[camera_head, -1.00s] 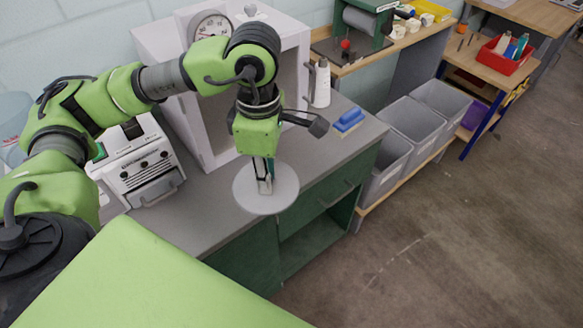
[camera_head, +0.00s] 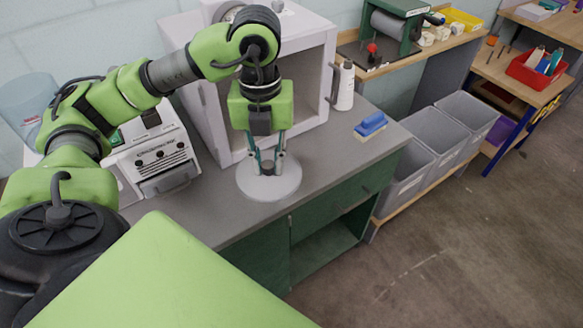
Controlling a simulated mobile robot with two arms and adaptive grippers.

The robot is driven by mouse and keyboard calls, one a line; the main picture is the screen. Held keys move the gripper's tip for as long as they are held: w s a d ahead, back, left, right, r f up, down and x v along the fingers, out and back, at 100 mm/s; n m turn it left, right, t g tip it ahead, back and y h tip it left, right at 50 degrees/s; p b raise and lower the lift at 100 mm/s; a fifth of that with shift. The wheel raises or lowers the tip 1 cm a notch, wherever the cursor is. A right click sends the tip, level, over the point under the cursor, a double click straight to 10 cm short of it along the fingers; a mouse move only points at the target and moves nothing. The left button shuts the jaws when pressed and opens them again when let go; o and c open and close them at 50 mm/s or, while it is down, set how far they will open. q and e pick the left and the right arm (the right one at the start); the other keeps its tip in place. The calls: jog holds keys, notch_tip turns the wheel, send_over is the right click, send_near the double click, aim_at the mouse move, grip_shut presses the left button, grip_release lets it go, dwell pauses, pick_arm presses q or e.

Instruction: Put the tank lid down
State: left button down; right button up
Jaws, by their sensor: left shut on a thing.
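The tank lid (camera_head: 285,187), a round pale grey disc, lies level in front of the white cabinet at the middle of the picture. My left gripper (camera_head: 267,166) points straight down over it, shut on the small dark knob at its centre. The disc appears over the grey counter; whether it touches the counter I cannot tell. A clear, bluish round vessel (camera_head: 25,100), perhaps the tank, shows at the left edge, partly hidden by my left arm. My right gripper is not in view.
The white open-fronted cabinet (camera_head: 213,125) stands close behind the lid. A white boxy machine (camera_head: 155,158) is to its left. The grey counter (camera_head: 330,155) is bare between lid and brush.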

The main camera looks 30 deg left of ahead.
pick_arm(q)
jog(key=w+a+f+p, duration=0.1)
jog(key=w+f, duration=0.2)
jog(key=w, duration=0.1)
jog(key=w+a+f+p, duration=0.1)
jog(key=w+f, duration=0.2)
jog(key=w, duration=0.1)
jog(key=w+a+f+p, duration=0.1)
jog(key=w+f+p, duration=0.1)
jog(key=w+f, duration=0.1)
jog(key=shift+w+a, duration=0.15)
jog(key=shift+w, duration=0.65)
jog(key=shift+w+f, duration=0.15)
jog(key=shift+w, duration=0.05)
notch_tip(320, 180, down, 3)
jog(key=shift+w+a+r+p, duration=0.1)
jog(key=shift+w+p, duration=0.05)
jog(key=shift+p, duration=0.65)
jog(key=shift+f, duration=0.35)
jog(key=shift+f, duration=0.1)
